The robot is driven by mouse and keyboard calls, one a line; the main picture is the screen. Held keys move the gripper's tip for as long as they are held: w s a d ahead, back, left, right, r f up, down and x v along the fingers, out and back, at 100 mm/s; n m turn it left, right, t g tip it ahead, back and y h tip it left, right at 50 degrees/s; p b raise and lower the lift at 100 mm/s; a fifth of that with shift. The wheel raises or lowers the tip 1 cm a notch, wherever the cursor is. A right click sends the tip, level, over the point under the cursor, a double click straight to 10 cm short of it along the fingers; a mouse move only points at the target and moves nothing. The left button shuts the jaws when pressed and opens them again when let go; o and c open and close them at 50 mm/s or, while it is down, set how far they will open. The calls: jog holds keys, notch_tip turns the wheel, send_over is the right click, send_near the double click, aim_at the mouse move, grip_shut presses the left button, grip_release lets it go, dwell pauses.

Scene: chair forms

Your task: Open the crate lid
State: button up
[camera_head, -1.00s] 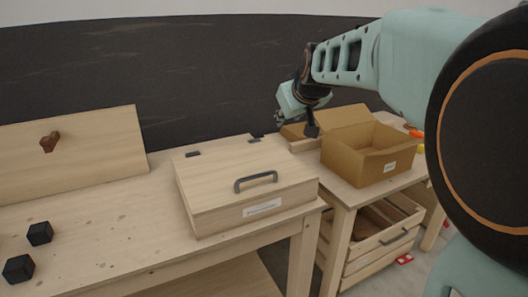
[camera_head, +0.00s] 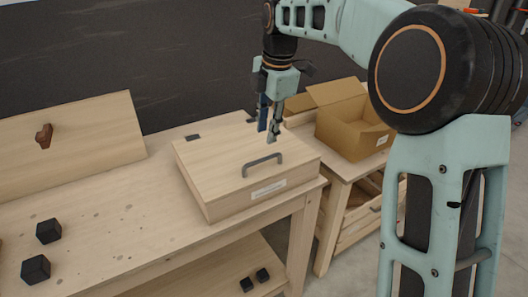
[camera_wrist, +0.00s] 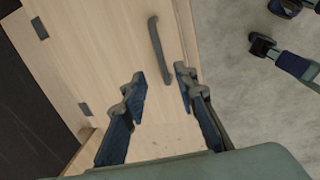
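The wooden crate (camera_head: 214,194) stands on the workbench with its flat lid (camera_head: 222,160) closed. A dark grey bar handle (camera_head: 262,164) is fixed on the lid near its front edge, above a white label. In the wrist view, the handle (camera_wrist: 160,52) lies ahead of the fingers, and a hinge (camera_wrist: 39,28) shows on the lid's left side. My gripper (camera_head: 268,138) points down above the lid, behind the handle. Its two blue-padded fingers are spread with nothing between them, as the wrist view (camera_wrist: 160,78) also shows. The crate's inside is hidden.
An open cardboard box (camera_head: 352,132) stands on a lower table at the right. A wooden board with a brown knob (camera_head: 44,137) leans at the left. Black cubes (camera_head: 36,269) lie at the bench's front left. The bench between them and the crate is clear.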

aim_at(264, 160)
jog(key=f, duration=0.3)
jog(key=w+f, duration=0.1)
jog(key=f, duration=0.2)
jog(key=a+f, duration=0.1)
jog(key=f, duration=0.2)
jog(key=shift+w+f+b, duration=0.1)
jog(key=shift+w+b, duration=0.15)
jog(key=shift+b, duration=0.05)
grip_shut()
